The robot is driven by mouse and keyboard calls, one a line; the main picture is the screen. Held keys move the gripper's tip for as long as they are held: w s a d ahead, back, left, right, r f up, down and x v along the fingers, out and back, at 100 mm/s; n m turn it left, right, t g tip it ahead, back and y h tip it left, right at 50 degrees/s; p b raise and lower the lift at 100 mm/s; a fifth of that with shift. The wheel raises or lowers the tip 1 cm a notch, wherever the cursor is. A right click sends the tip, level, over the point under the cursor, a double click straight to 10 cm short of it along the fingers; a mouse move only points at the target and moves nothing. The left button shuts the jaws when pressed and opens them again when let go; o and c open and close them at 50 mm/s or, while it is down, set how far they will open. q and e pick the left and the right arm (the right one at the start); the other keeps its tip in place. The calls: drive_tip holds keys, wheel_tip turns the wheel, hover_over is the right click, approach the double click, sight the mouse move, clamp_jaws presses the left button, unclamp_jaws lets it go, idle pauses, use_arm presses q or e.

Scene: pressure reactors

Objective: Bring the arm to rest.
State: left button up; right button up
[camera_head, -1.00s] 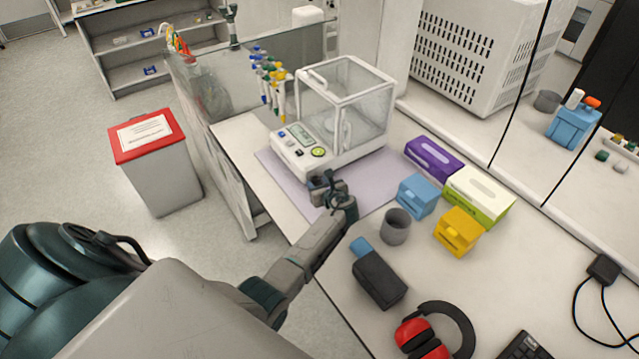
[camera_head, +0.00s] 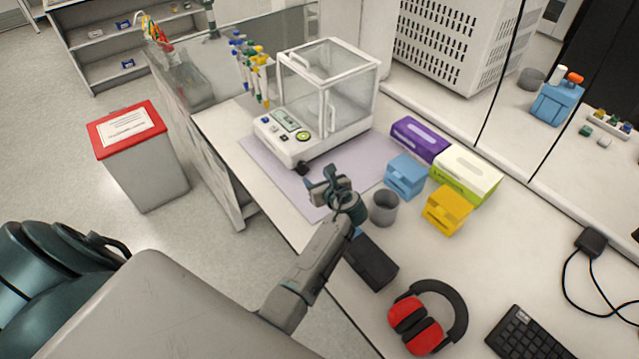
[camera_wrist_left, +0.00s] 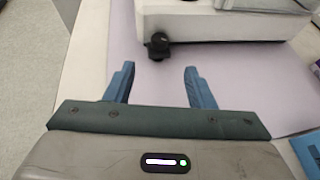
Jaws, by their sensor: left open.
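My left gripper (camera_head: 322,183) is open and empty above the front part of the purple mat (camera_head: 262,165), near the analytical balance. In the left wrist view its two blue fingers (camera_wrist_left: 160,84) stand apart with only the mat behind them. The white balance (camera_head: 325,120) with its closed-looking glass case stands beyond the gripper, and a dark knob at its lower edge shows in the left wrist view (camera_wrist_left: 158,46). The gripper appears clear of the balance. My right gripper is not in view.
A grey cup (camera_head: 384,208), blue box (camera_head: 405,177), yellow box (camera_head: 447,209) and dark box (camera_head: 376,262) stand right of my forearm. Red ear muffs (camera_head: 427,317) and a keyboard (camera_head: 530,335) lie nearer. A red-lidded bin (camera_head: 140,160) stands on the floor at left.

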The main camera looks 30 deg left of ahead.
use_arm(q)
drive_tip(key=shift+s+d+r, duration=0.25)
drive_tip(key=shift+s+d, duration=0.1)
drive_tip(key=shift+d, duration=0.1)
